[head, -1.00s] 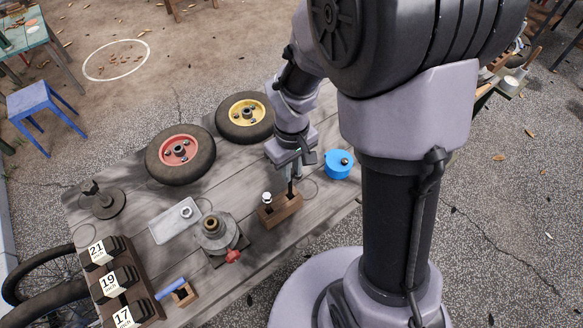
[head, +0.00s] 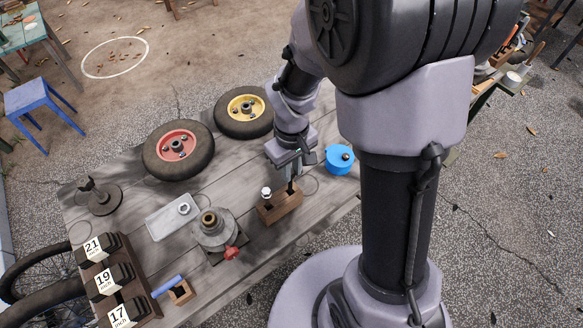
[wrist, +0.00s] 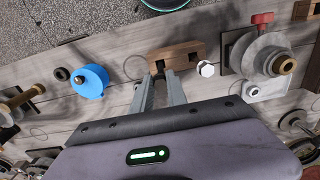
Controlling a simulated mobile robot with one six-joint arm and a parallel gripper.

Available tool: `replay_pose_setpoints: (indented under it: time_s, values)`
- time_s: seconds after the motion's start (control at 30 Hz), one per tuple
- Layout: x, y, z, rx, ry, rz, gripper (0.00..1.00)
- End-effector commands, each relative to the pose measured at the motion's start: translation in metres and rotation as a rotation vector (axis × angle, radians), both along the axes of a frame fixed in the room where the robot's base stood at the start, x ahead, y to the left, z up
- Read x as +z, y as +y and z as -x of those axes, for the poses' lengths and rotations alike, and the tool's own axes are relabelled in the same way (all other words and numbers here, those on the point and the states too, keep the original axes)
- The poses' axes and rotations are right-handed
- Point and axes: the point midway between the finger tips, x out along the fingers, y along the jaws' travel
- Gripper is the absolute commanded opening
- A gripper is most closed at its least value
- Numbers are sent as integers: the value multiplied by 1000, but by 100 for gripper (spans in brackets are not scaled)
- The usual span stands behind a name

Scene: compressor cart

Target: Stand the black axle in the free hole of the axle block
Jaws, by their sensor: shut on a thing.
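The axle block (head: 283,209) is a brown wooden block near the front edge of the table; it also shows in the wrist view (wrist: 178,54). A silver-headed axle (head: 266,192) stands upright in its left end, and its pale head shows in the wrist view (wrist: 205,69). My gripper (head: 291,175) is shut on the black axle (head: 290,187), a thin dark upright rod over the block's right end. The axle's lower end meets the block in the picture; how deep it sits, I cannot tell. In the wrist view the fingers (wrist: 160,80) hide most of the axle.
A blue round tin (head: 339,159) stands right of the block. A grey hub with a red knob (head: 214,231) stands to its left. A red wheel (head: 178,149) and a yellow wheel (head: 246,111) lie behind. Bare tabletop surrounds the block.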

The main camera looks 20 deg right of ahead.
Motion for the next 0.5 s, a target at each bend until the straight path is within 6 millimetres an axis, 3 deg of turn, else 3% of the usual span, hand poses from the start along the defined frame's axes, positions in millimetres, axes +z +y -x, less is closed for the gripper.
replay_pose_setpoints:
  time_s: [0.5]
  values:
    - [-14, 0, 0, 0, 0, 0, 0]
